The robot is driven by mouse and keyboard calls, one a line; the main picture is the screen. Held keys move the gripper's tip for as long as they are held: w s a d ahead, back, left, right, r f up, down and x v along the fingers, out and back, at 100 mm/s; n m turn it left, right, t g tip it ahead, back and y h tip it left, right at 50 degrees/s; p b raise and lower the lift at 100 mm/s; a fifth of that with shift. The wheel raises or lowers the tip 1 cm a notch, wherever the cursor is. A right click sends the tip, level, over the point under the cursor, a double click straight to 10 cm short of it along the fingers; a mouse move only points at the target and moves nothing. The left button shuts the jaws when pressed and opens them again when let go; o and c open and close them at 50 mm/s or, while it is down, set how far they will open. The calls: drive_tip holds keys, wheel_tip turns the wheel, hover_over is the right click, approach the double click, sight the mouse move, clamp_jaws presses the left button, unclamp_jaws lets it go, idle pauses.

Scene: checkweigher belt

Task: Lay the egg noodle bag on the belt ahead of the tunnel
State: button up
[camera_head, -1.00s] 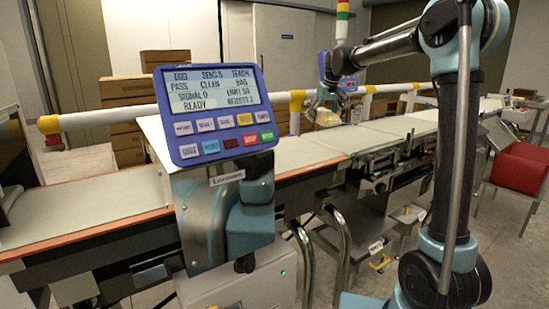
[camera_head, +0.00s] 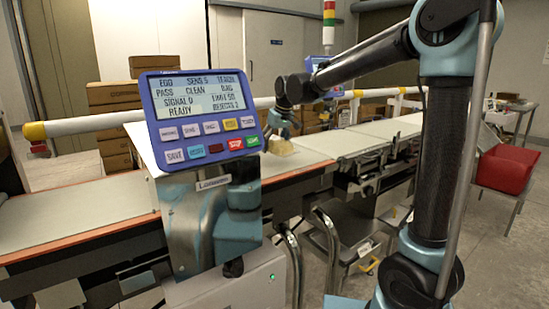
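The egg noodle bag (camera_head: 279,147), a small pale yellow block, is at the belt (camera_head: 302,158) just right of the control panel. My gripper (camera_head: 278,137) is right above the bag, its fingers pointing down at it and seeming to touch its top. The fingers are small and partly hidden behind the panel's edge, so their opening is hard to make out. I cannot tell whether the bag rests on the belt or hangs just over it. The tunnel is not clearly seen; the panel housing (camera_head: 215,215) hides part of the line.
The blue control panel (camera_head: 204,117) reads READY and stands in front of the belt. A white rail with yellow joints (camera_head: 95,124) runs behind it. Cardboard boxes (camera_head: 113,95) stand at the back. A red bin (camera_head: 508,168) is at the right. The belt sections to the right look clear.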

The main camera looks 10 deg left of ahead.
sight(274, 162)
drive_tip(key=shift+f, duration=2.3)
drive_tip(key=shift+f, duration=0.1)
drive_tip(key=o, duration=1.6)
drive_tip(key=shift+o, duration=0.2)
drive_tip(key=v, duration=1.2)
